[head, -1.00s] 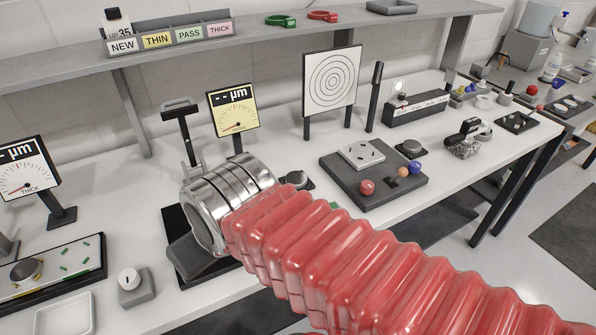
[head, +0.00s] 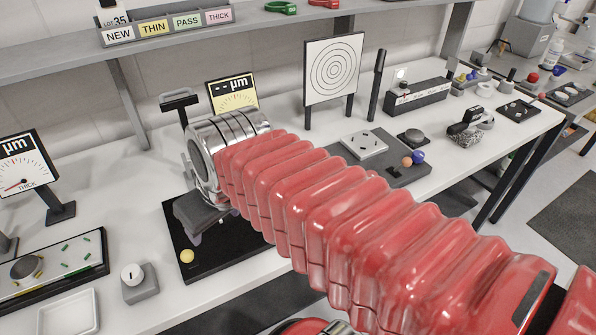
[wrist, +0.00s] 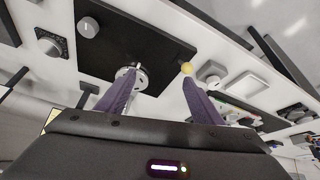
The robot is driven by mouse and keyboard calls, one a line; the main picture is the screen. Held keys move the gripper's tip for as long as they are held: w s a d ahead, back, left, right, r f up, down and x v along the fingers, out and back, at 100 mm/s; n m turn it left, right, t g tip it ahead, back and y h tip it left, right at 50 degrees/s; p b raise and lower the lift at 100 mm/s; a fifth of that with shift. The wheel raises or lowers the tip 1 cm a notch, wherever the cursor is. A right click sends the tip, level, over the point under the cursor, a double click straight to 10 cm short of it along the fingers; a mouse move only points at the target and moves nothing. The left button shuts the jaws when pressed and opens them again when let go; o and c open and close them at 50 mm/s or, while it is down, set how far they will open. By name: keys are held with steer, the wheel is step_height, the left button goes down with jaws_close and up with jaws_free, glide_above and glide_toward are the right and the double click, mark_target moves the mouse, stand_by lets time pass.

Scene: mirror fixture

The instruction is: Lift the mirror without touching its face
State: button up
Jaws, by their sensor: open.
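A round, pale silvery piece (wrist: 142,79) on a black board (wrist: 110,42) may be the mirror; I cannot tell for sure, and its face is not clear. My gripper (wrist: 158,76) is open above the board, its purple fingers apart. The left finger partly covers the silvery piece; I cannot tell whether they touch. A yellow ball (wrist: 187,68) shows by the right fingertip. In the head view my gripper (head: 203,230) hangs over the black board (head: 232,250), with the yellow ball (head: 187,256) at the board's left. My arm hides part of the board there.
A gauge (head: 233,95) and a black-handled stand (head: 180,100) are behind my wrist. A grey knob block (head: 139,284) and a green-flecked tray (head: 62,262) lie left. A dark board with balls (head: 405,178) and a target panel (head: 333,70) stand right. Bare bench shows at front left.

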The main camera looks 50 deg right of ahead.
steer(key=shift+o, duration=1.4)
steer(key=w+d, duration=0.3)
steer(key=d, duration=0.3)
steer(key=shift+w+d+r+g, duration=0.15)
steer(key=shift+w+r+g, duration=0.15)
steer(key=shift+r, duration=0.1)
steer(key=d+f, duration=0.2)
steer(key=d, duration=2.5)
steer(key=shift+w+f+n+y, duration=0.3)
steer(key=shift+w+n, duration=0.1)
steer(key=shift+w, duration=0.05)
steer(key=shift+d+f, duration=0.1)
steer(key=x, duration=0.8)
steer(key=shift+f, duration=0.1)
steer(key=shift+w+f, duration=0.1)
